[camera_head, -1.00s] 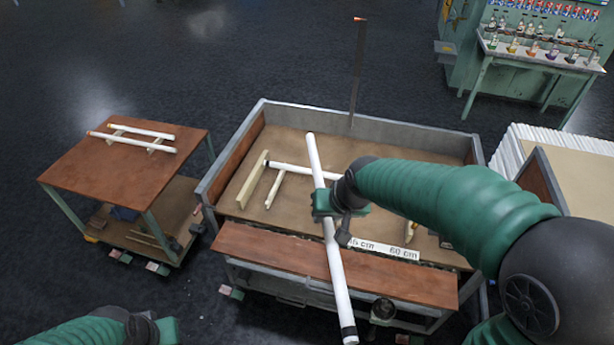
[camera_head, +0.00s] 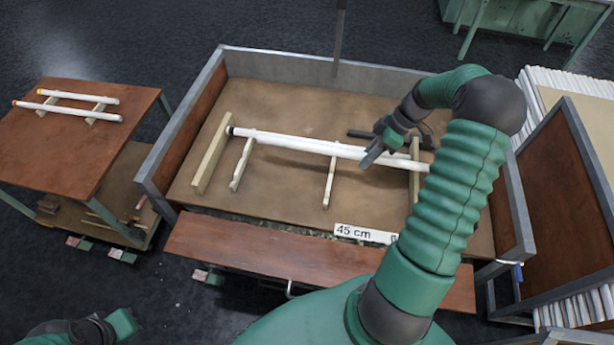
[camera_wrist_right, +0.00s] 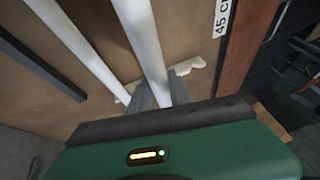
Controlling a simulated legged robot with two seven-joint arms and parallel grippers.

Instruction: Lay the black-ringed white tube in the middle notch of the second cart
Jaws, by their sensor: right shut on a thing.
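My right gripper (camera_head: 372,155) is shut on a white tube (camera_wrist_right: 143,45); the tube passes between its fingers (camera_wrist_right: 160,92) in the wrist view. In the head view the held tube lies crosswise low over the walled bench (camera_head: 290,105), close beside and nearly parallel to another white tube (camera_wrist_right: 75,45). The two overlap in the head view; one dark end shows at the left (camera_head: 230,130), and I cannot tell whose it is. The notched wooden supports (camera_head: 330,182) stand under them. Contact with the notches is unclear. My left gripper (camera_head: 124,323) is at the bottom left, its jaws unclear.
A small cart (camera_head: 60,140) at the left carries two white tubes (camera_head: 80,94) on notched supports. A pale wooden stop bar (camera_head: 212,155) stands at the bench's left. A 45 cm label (camera_head: 365,234) is at the front. Raised bench walls (camera_head: 330,68) and stacked tubes at the right are obstacles.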

